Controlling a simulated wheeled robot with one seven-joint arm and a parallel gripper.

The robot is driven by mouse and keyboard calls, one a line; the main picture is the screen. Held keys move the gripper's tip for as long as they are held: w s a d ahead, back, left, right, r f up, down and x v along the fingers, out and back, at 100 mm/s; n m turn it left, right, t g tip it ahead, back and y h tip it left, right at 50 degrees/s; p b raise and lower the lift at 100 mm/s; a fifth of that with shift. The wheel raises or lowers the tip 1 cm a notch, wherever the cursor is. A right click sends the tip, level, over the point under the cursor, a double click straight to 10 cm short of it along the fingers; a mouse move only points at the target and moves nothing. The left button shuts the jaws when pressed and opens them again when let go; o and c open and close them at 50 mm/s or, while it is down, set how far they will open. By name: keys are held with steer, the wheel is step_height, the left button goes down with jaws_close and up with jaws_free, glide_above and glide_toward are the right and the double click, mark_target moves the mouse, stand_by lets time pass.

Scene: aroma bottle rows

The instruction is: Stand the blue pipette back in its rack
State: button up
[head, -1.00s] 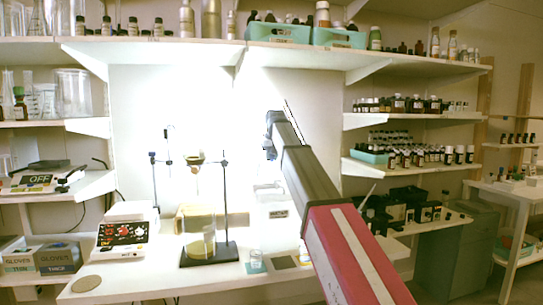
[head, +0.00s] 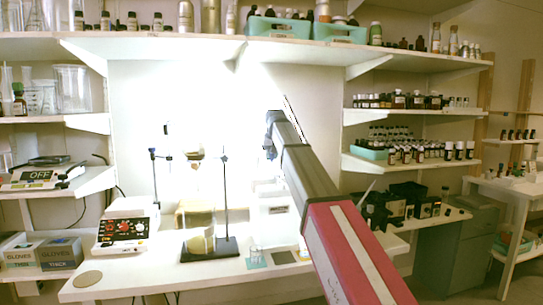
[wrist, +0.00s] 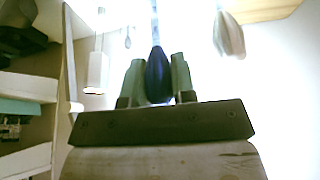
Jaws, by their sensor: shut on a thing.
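The blue pipette (wrist: 158,75) is between the two green fingers of my gripper (wrist: 157,80) in the wrist view. The gripper is shut on its dark blue bulb, and a thin pale stem runs up from the bulb to the picture's top edge. In the head view my gripper (head: 270,132) is small and far off, in front of the bright wall panel above the bench; the pipette cannot be made out there. I cannot clearly identify the rack in either view.
Shelves with bottles (head: 400,100) are at right. In the wrist view, pale hanging shapes (wrist: 96,72) (wrist: 229,36) flank the gripper.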

steer(key=shift+f, duration=0.95)
steer(key=o, duration=0.7)
steer(key=shift+c, duration=0.2)
steer(key=shift+r, duration=0.1)
steer(key=shift+v, duration=2.45)
steer(key=shift+r, duration=0.1)
step_height(320, 180, up, 5)
steer(key=shift+f, duration=0.1)
